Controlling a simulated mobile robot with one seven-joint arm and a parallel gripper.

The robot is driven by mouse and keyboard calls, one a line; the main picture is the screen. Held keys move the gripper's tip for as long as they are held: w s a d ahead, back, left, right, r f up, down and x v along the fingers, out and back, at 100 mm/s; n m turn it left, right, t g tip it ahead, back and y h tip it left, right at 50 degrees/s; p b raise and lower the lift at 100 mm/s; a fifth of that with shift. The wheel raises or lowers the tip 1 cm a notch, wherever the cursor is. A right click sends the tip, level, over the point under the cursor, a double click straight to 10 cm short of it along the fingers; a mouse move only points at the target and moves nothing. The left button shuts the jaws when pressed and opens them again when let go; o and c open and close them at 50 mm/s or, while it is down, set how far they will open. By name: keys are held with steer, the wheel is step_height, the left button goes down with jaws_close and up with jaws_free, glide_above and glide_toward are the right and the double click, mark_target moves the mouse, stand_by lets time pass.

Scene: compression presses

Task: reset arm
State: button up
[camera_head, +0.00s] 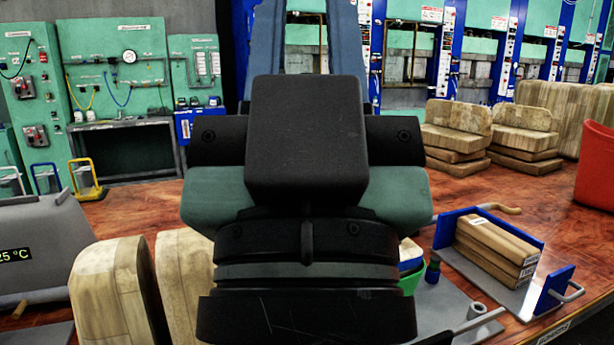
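A large black and green assembly (307,230), which looks like the end part of my own arm, fills the middle of the head view. It has a black block (306,140) at its centre and dark bolted pieces on both sides. I cannot make out fingertips for certain, so whether my gripper is open or shut does not show. Two grey-blue bars (268,50) rise behind the block; I cannot tell whether they belong to my gripper. Nothing held can be seen. The assembly hides the middle of the table and part of the back wall.
A reddish-brown table (480,205) carries tan blocks (110,295) at front left and stacked tan pieces (455,130) at back right. A blue-ended tray (555,290) holds tan bars. A grey device (40,240) reads "25 °C". A red bin (597,165) stands right. Blue-framed presses line the back.

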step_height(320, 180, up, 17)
steer(key=p, duration=1.5)
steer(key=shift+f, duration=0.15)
stand_by(0.4)
